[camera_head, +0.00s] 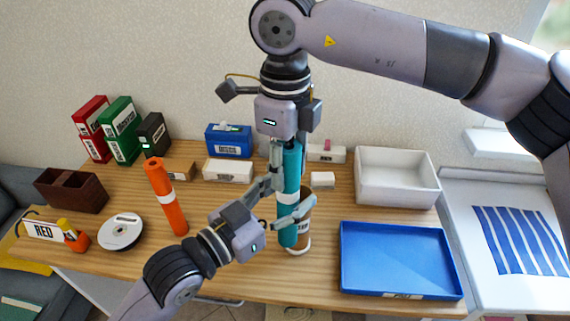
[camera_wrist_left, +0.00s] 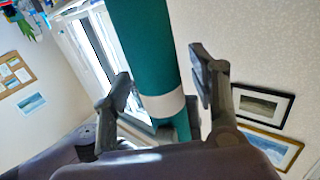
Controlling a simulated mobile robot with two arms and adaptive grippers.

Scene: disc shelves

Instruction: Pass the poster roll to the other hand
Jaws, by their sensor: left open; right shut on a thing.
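The teal poster roll (camera_head: 289,215) with a white band hangs upright in the head view. My right gripper (camera_head: 284,140) comes from above and is shut on its upper end. My left gripper (camera_head: 282,200) comes from the lower left and is open, its two fingers on either side of the roll near the white band. In the left wrist view the roll (camera_wrist_left: 147,60) passes between the open left fingers (camera_wrist_left: 160,85); I cannot tell whether they touch it. A brown cup-like thing (camera_head: 304,228) stands behind the roll, partly hidden.
An orange roll (camera_head: 166,197) stands upright at left, near a white disc spool (camera_head: 120,232). A blue tray (camera_head: 400,260) and a white bin (camera_head: 397,178) are at right. Several boxes line the back, including a blue one (camera_head: 229,140). A brown box (camera_head: 71,190) is far left.

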